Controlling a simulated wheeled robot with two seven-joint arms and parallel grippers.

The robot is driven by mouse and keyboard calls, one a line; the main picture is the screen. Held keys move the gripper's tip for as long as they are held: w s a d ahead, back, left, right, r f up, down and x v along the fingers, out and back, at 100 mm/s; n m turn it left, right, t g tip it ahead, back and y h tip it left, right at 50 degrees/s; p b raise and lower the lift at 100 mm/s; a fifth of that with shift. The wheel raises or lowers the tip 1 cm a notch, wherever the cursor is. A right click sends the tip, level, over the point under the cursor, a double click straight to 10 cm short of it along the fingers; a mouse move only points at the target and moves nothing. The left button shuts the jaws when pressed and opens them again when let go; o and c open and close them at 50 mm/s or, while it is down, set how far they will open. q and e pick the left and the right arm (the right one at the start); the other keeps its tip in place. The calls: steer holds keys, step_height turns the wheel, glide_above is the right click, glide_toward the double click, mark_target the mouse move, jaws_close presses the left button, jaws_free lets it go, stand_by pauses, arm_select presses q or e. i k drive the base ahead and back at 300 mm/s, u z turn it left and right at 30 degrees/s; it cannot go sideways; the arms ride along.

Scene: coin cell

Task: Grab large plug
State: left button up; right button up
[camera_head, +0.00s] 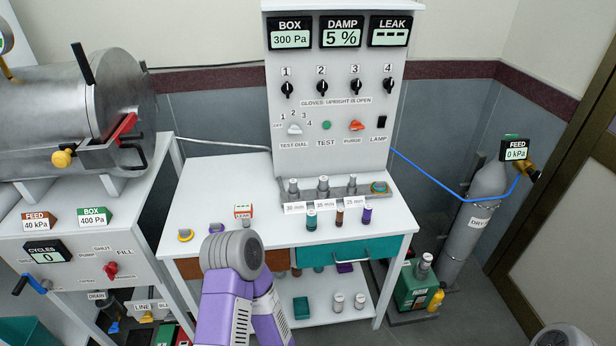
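Behind the labels, silver knobbed pieces (323,186) sit on a grey rack (348,189). I cannot tell which of these is the large plug. A purple arm link of mine with a grey round joint covers the table's front left. Neither gripper shows.
A panel (330,154) with dials rises behind the table (270,186). A steel chamber (60,110) stands left. A gas cylinder (470,226) and green pump (416,287) stand right.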

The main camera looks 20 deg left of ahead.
mark_target(323, 180)
steer(key=u, duration=0.7)
steer(key=i, duration=0.65)
steer(key=u, duration=0.75)
